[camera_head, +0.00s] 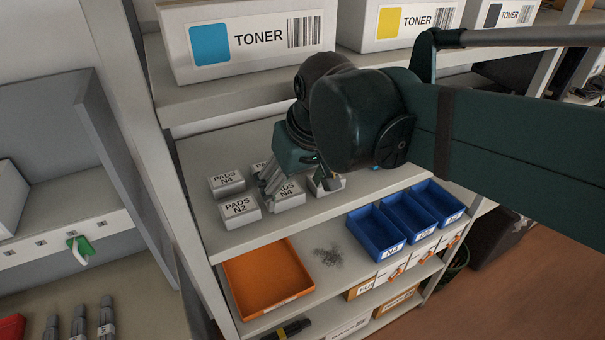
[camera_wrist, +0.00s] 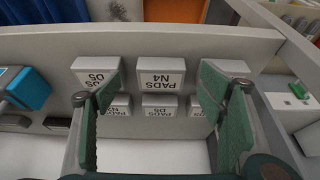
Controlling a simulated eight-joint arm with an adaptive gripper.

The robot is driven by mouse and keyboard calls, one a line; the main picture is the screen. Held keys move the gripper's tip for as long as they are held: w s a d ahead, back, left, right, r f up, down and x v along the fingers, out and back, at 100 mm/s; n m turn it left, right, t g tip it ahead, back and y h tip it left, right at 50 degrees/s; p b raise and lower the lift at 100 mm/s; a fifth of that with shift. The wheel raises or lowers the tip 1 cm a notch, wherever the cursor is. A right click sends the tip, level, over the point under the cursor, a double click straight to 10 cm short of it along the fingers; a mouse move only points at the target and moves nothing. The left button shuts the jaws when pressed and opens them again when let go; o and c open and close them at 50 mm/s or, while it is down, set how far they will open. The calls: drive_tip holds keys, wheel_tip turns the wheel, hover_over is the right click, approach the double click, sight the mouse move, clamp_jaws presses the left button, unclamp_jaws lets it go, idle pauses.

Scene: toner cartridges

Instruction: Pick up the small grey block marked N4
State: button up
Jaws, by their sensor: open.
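Several small grey-white PADS blocks stand in two rows on the middle shelf. A block marked N4 (camera_head: 288,195) is in the front row; it also shows upside down in the wrist view (camera_wrist: 161,75). In the head view another block marked N4 (camera_head: 227,182) stands at the back left, behind an N2 block (camera_head: 240,211). My gripper (camera_head: 268,182) is open and empty, above the blocks. In the wrist view its green fingers (camera_wrist: 155,115) appear on either side of the front N4 block and a D5 block (camera_wrist: 160,105) behind it. My gripper partly hides the blocks at the right.
Large TONER boxes (camera_head: 247,42) stand on the shelf above. Below are an orange tray (camera_head: 266,285) and blue bins (camera_head: 374,232). The shelf upright (camera_head: 140,150) is at the left. Neighbouring blocks stand close around the front N4 block.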

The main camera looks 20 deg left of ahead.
sight(289, 198)
drive_tip(key=shift+p+x, duration=0.45)
drive_tip(key=shift+x, duration=2.05)
drive_tip(key=shift+s+a, duration=0.1)
drive_tip(key=shift+c, duration=0.6)
drive_tip(key=c, duration=0.9)
